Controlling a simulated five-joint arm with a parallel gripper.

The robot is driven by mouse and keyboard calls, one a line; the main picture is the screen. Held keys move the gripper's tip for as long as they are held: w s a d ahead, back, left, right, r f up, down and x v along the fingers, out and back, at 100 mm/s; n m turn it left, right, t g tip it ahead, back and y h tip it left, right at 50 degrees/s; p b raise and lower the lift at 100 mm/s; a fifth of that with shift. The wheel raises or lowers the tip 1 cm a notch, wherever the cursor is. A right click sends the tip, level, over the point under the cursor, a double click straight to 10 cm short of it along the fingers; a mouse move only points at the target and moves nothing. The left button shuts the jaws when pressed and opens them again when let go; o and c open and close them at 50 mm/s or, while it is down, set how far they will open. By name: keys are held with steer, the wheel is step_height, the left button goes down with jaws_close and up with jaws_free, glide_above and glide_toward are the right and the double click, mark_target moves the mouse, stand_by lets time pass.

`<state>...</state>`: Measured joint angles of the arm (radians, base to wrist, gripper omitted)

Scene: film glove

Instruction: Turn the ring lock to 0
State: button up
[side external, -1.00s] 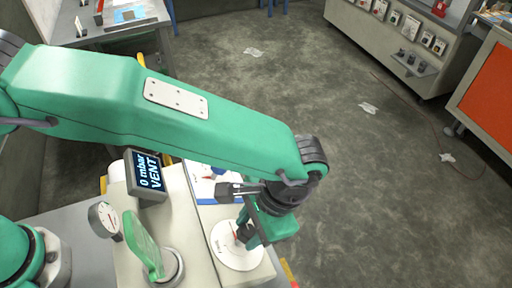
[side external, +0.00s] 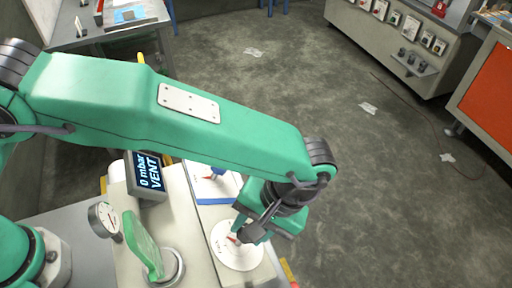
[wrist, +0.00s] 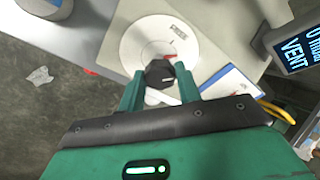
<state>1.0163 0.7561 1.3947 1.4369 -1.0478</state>
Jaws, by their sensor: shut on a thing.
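The ring lock is a round white disc (side external: 222,258) with printed labels, one of which reads FREE in the wrist view (wrist: 135,50). A dark knob (wrist: 160,73) stands at its middle, with a red pointer (wrist: 170,57) beside it. My gripper (wrist: 160,85) is shut on the knob, with one green finger on each side of it. In the side view, my gripper (side external: 243,229) reaches down over the disc and hides much of the knob. I cannot read where the pointer stands against the markings.
A display (side external: 150,173) reads 0 mbar VENT. A green glove-like piece (side external: 141,243) stands on a round port, near a dial gauge (side external: 104,219). A blue-edged white board (side external: 205,185) lies behind the disc. Open floor (side external: 400,220) lies to the right.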

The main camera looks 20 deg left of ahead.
steer(key=n, duration=0.4)
steer(key=shift+r+n+y, duration=0.1)
steer(key=shift+n+y, duration=0.2)
steer(key=n, duration=0.3)
steer(key=shift+d, duration=0.1)
steer(key=shift+n, duration=0.4)
steer(key=o, duration=1)
steer(key=shift+c, duration=0.2)
steer(key=shift+w+d, duration=0.1)
steer(key=v, duration=0.7)
steer(key=shift+d+r, duration=0.2)
steer(key=shift+w, duration=0.2)
